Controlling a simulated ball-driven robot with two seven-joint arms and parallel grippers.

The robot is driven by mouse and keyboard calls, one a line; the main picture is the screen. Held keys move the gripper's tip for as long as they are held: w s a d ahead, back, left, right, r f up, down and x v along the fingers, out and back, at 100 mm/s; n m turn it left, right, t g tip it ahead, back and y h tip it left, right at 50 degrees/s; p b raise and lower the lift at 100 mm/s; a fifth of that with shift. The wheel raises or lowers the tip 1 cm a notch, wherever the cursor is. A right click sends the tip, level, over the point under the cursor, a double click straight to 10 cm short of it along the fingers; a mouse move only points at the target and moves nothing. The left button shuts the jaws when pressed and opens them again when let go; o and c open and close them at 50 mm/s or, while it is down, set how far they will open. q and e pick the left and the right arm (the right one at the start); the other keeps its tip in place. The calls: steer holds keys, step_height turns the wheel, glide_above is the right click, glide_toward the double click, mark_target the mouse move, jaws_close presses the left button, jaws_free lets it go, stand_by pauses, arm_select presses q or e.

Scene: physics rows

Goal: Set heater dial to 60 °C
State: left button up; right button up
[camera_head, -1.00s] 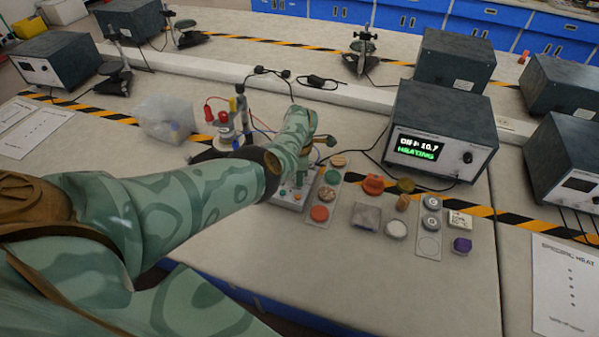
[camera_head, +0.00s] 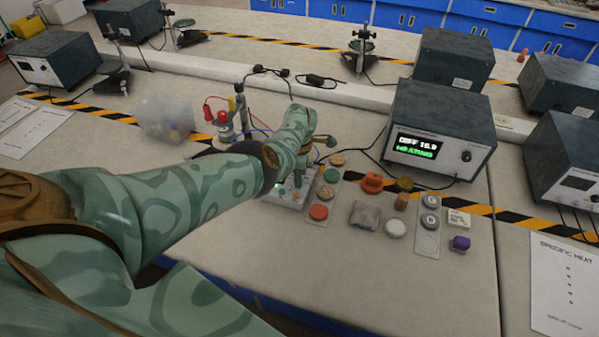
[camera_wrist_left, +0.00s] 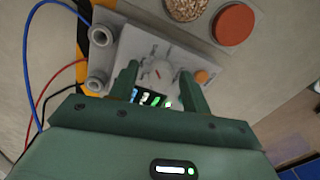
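The heater box (camera_wrist_left: 165,55) is a pale grey panel in the wrist view, with a small dark display (camera_wrist_left: 152,98), an orange button (camera_wrist_left: 201,77) and sockets on its left side. My left gripper (camera_wrist_left: 157,76) is open above the panel, one finger on each side of the dial, with gaps visible; contact is not evident. The dial's scale and the display's value are too small to read. In the head view my left arm covers much of the heater box (camera_head: 283,200). My right gripper is not in view.
A power unit (camera_head: 442,130) on the right reads about "DIFF 16.9 HEATING". Sample discs (camera_head: 319,212) and blocks (camera_head: 365,214) lie right of the heater box. Red and blue cables (camera_wrist_left: 45,80) run beside the box.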

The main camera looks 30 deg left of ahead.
arm_select(q)
steer(key=shift+r, duration=0.1)
step_height(320, 180, up, 16)
steer(key=p, duration=0.9)
steer(key=shift+p, duration=0.3)
